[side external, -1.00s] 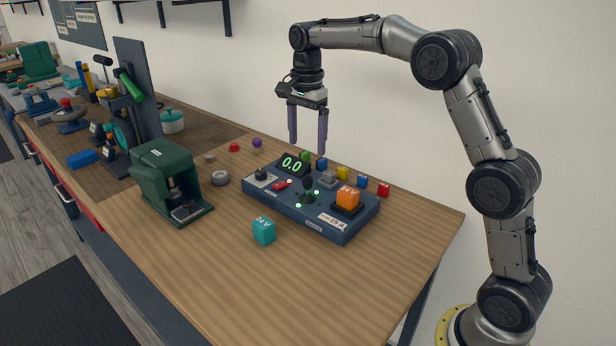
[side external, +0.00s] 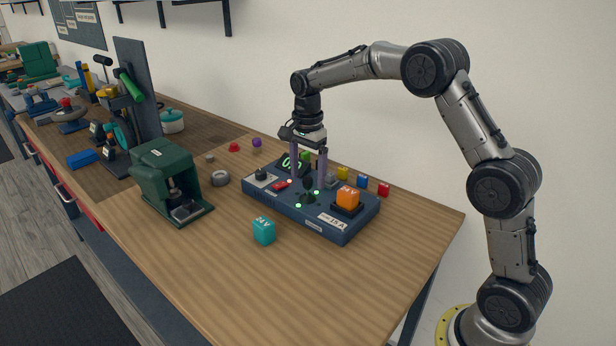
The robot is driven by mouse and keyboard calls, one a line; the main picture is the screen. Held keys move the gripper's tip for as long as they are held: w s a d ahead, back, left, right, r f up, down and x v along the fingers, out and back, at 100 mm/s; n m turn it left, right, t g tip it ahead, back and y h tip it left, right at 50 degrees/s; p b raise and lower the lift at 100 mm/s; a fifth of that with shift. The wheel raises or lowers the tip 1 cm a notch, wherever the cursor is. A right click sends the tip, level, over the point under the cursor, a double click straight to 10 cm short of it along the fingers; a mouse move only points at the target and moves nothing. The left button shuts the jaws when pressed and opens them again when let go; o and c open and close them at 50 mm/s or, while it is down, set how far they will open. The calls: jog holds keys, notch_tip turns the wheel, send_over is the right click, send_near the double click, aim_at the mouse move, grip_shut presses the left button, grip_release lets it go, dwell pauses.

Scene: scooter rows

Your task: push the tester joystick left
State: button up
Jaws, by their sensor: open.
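The blue tester box (side external: 327,226) sits on the wooden bench near its right end. I cannot tell whether either finger touches the stick. The fingers partly cover the tester's display (side external: 291,163).
An orange cube (side external: 347,196) sits on the tester's right part, and a black knob (side external: 261,173) on its left. Small coloured blocks line the back. A teal cube (side external: 264,230) lies in front. A green machine (side external: 170,182) stands left. The front right bench is clear.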

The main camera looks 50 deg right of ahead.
jog(key=shift+w, duration=0.35)
dwell(0.3)
jog(key=shift+w, duration=1.6)
jog(key=shift+s+f, duration=0.1)
jog(key=shift+s, duration=0.05)
dwell(0.4)
jog(key=shift+s, duration=1.8)
